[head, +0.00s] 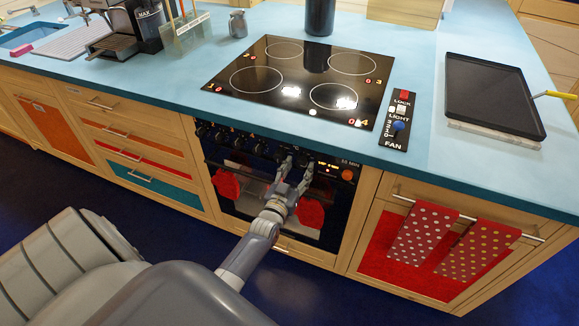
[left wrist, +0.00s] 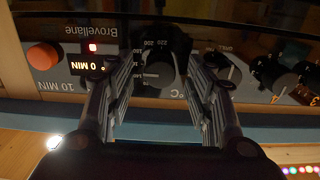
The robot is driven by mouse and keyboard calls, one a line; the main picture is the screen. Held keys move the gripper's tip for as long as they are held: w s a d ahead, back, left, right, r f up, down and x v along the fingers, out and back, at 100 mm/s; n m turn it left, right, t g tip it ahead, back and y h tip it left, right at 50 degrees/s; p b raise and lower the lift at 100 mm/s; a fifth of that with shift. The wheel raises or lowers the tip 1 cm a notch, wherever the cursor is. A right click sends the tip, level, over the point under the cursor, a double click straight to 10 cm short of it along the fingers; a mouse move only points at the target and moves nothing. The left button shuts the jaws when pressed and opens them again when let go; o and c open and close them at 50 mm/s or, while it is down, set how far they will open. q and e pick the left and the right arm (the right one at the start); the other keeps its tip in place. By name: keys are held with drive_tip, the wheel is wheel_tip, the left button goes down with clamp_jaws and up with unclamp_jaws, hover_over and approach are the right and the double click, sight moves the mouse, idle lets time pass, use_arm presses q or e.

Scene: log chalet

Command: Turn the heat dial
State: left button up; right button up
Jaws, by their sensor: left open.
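The heat dial (left wrist: 158,68) is a dark round knob on the oven's front panel, with temperature numbers and a °C mark around it. It sits in the middle of the upside-down left wrist view. My left gripper (left wrist: 160,82) is open, with one finger on either side of the dial; I cannot tell whether either touches it. In the head view my left gripper (head: 293,169) is up against the oven panel and hides much of the dial. The oven (head: 262,190) is black, with a dark door below the panel. My right gripper is not in view.
Other dark knobs (left wrist: 272,72) and an orange-red knob (left wrist: 43,56) flank the dial, with a lit timer display (left wrist: 92,67). Red mitts (head: 311,212) hang at the oven door. Above are the counter (head: 195,88) and glass hob (head: 300,75). Dotted towels (head: 424,232) hang at right.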

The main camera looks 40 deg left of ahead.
use_arm(q)
drive_tip(key=v, duration=1)
drive_tip(key=shift+s, duration=0.15)
drive_tip(key=shift+d+f, duration=0.1)
drive_tip(key=s+d+f+m+g+h, duration=0.1)
drive_tip(key=s+d+f+g, duration=0.3)
drive_tip(key=f, duration=0.6)
drive_tip(key=s+d+f+m+g+h, duration=0.1)
drive_tip(key=s+d+f+g+h, duration=0.15)
drive_tip(key=s+f, duration=0.55)
drive_tip(key=s+d+f+m+g, duration=0.15)
drive_tip(key=s+d+f, duration=0.25)
drive_tip(key=f, duration=0.7)
drive_tip(key=s+f+g, duration=0.4)
drive_tip(key=s+f, duration=0.2)
drive_tip(key=s, duration=0.6)
drive_tip(key=s+f+m+g, duration=0.1)
drive_tip(key=s+f+g, duration=0.3)
drive_tip(key=s, duration=0.9)
wheel_tip(320, 180, down, 3)
drive_tip(key=shift+s+d+r+g, duration=0.2)
drive_tip(key=shift+d+g, duration=0.1)
drive_tip(key=shift+d, duration=0.15)
